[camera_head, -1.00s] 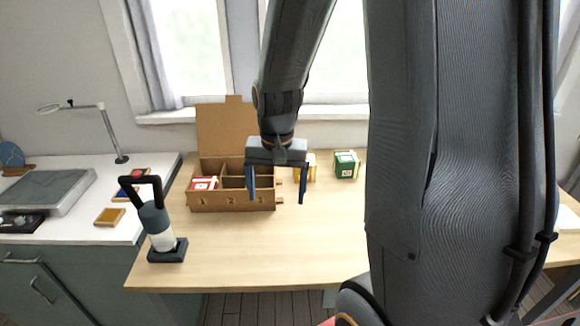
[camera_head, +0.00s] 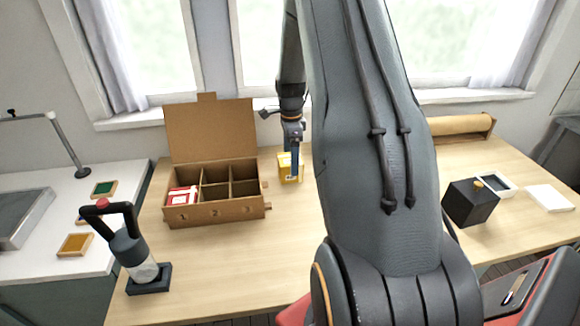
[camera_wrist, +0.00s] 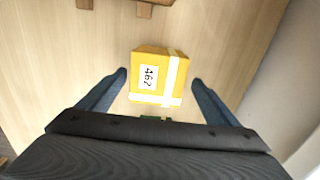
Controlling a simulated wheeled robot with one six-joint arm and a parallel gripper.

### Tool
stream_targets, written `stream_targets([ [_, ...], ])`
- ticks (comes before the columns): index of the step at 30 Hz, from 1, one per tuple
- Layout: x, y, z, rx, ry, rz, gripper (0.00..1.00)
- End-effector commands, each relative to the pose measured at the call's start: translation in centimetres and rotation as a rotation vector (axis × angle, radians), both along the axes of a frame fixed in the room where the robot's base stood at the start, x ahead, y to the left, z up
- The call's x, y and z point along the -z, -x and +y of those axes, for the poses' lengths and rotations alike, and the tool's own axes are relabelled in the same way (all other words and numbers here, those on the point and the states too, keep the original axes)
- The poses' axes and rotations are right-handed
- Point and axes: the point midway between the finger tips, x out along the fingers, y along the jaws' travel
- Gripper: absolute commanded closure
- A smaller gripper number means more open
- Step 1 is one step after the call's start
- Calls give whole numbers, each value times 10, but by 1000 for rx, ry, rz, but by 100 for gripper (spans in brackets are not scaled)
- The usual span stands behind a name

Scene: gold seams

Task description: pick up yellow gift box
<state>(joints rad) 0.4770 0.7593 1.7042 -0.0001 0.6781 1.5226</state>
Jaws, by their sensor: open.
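The yellow gift box (camera_head: 287,166) stands on the wooden table, right of the compartment box, partly hidden by my gripper in the head view. In the wrist view the yellow gift box (camera_wrist: 156,76) has a white band and a white label reading 462. My gripper (camera_wrist: 158,80) is open, its two blue fingers to the left and right of the box with gaps on both sides. In the head view my gripper (camera_head: 292,165) is over the box, seen nearly side-on. A bit of green (camera_wrist: 154,118) shows just below the yellow box in the wrist view.
The cardboard compartment box (camera_head: 214,212) with raised lid holds a red and white box (camera_head: 182,194) in its left compartment. A dark lever tool (camera_head: 130,250) stands at the front left. A black box (camera_head: 470,203) and a brown roll (camera_head: 455,126) are at the right.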

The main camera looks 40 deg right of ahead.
Motion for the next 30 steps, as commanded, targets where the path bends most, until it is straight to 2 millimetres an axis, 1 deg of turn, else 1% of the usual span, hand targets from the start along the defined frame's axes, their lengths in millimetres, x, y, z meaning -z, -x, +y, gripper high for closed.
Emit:
stream_targets([
  [5, 21, 4, 5, -2, -2, 4, 16],
  [9, 37, 3, 4, 0, -1, 2, 16],
  [13, 45, 3, 4, 0, 0, 1, 16],
  [20, 46, 2, 4, 0, 0, 0, 16],
  [23, 46, 2, 4, 0, 0, 0, 31],
  [27, 46, 2, 4, -1, 0, 0, 54],
  [29, 46, 2, 4, -1, 0, 0, 65],
  [30, 46, 2, 4, -1, 0, -1, 67],
])
